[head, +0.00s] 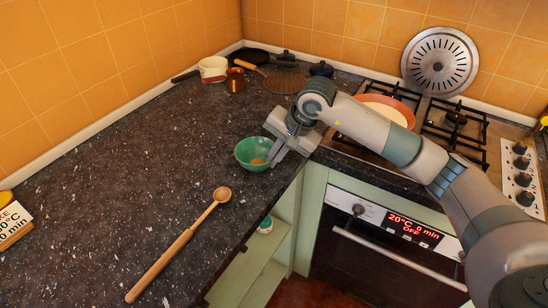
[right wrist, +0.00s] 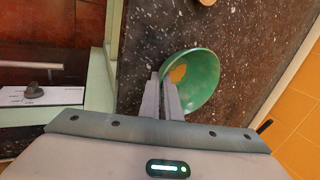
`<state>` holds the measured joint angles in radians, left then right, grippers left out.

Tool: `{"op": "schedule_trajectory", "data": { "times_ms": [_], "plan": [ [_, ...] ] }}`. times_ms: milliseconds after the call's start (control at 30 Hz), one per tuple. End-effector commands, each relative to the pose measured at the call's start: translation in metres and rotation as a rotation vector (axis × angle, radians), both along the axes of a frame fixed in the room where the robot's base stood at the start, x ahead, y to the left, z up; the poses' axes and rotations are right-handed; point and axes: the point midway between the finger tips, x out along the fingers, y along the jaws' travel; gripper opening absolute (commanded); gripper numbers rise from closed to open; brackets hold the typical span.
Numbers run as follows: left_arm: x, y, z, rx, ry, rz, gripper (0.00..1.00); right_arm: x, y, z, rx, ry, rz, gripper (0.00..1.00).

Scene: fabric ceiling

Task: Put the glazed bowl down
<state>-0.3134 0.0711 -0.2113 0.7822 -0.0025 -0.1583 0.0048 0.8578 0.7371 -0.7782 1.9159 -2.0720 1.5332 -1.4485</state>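The glazed bowl (head: 245,150) is green, with an orange-brown patch inside it. In the head view it is at the counter's edge near the inner corner; I cannot tell whether its base touches the counter. My right gripper (head: 272,162) is at the bowl's right side. In the right wrist view, the two fingers (right wrist: 164,80) are close together with the rim of the bowl (right wrist: 205,82) pinched between them. The bowl's underside is hidden. My left gripper is not in view.
A wooden ladle (head: 172,254) lies on the dark counter (head: 120,160). A white pot (head: 212,67), a copper mug (head: 235,82) and pans stand at the back. The gas hob (head: 455,125) holds a pan (head: 398,112). The counter left of the bowl is clear.

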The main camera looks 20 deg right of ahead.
Motion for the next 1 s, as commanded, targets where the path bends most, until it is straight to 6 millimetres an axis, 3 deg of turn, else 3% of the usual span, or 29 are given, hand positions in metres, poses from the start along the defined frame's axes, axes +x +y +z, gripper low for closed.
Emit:
{"op": "schedule_trajectory", "data": {
  "times_ms": [933,1000],
  "plan": [
    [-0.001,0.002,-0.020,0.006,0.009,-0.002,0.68,0.000,0.000,-0.013,0.001,-0.001,0.000,0.00],
    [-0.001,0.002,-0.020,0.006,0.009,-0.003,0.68,0.000,0.000,-0.013,0.001,-0.001,0.000,0.20]
  ]
}}
